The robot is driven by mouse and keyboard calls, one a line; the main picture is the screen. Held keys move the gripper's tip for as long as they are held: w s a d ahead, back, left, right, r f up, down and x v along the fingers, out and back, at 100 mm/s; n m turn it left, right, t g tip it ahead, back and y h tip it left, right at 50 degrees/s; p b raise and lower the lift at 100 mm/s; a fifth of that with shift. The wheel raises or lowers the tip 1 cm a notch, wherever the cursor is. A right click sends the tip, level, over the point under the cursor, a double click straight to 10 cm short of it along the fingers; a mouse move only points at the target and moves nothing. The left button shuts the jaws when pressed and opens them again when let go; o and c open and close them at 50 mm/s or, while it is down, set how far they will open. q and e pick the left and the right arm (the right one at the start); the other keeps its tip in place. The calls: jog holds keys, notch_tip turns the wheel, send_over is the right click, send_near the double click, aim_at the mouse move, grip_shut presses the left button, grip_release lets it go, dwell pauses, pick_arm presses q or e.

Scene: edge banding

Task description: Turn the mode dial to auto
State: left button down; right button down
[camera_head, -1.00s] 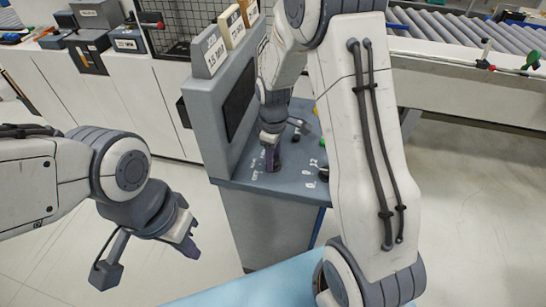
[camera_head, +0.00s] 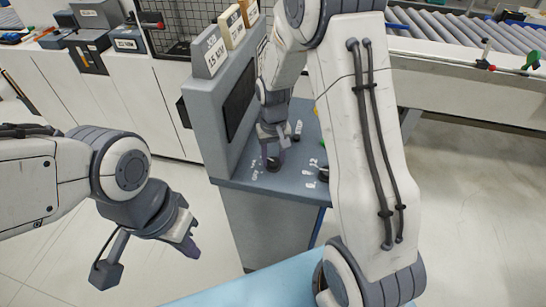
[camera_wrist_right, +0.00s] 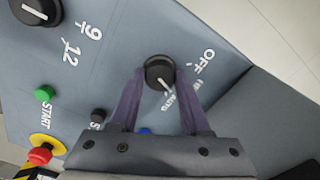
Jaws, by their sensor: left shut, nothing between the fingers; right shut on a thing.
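The mode dial (camera_wrist_right: 160,72) is a round black knob with a white pointer, on the grey panel in the right wrist view. In the head view the dial (camera_head: 273,165) shows just under my right gripper (camera_head: 270,155). My right gripper (camera_wrist_right: 158,82) is shut on the dial, one purple finger on each side. White marks stand beside the dial: OFF (camera_wrist_right: 203,62), AUTO (camera_wrist_right: 166,104) and a middle one partly hidden by a finger. The pointer slants down toward the AUTO side. My left gripper (camera_head: 187,245) is shut and empty, away from the panel.
A second black dial (camera_wrist_right: 36,10) with numbers, a green START button (camera_wrist_right: 44,93) and a red stop button (camera_wrist_right: 39,156) share the panel. The machine's upright screen housing (camera_head: 205,110) stands left of my right gripper. A roller conveyor (camera_head: 470,40) lies behind.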

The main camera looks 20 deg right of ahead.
aim_at(273, 160)
jog(key=m, duration=0.5)
dwell(0.8)
jog(key=shift+c, duration=1.8)
grip_release()
notch_tip(273, 160, up, 11)
jog(key=b, duration=0.2)
jog(key=shift+f, duration=0.2)
